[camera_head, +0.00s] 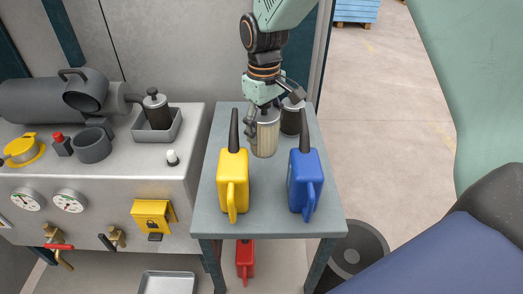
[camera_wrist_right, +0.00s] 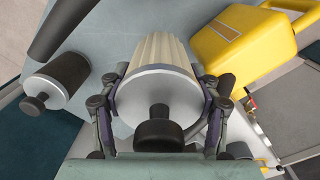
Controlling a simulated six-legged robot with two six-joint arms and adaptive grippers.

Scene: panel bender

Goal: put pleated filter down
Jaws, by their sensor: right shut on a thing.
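The pleated filter (camera_head: 265,138) is a cream ribbed cylinder with a silver cap and a black knob. My right gripper (camera_head: 265,113) comes down from above and is shut around its cap end. In the right wrist view the filter (camera_wrist_right: 160,56) sits between the two fingers (camera_wrist_right: 160,103), cap and knob toward the camera. It is roughly upright over the back part of the grey-blue table (camera_head: 264,200). I cannot tell whether its base touches the tabletop. My left gripper is not in view.
A dark filter (camera_head: 291,120) stands close on the right of the held one. A yellow oil can (camera_head: 233,185) and a blue can (camera_head: 304,185) stand in front. A bench (camera_head: 185,190) with a tray (camera_head: 157,130) is at left. The table's front middle is clear.

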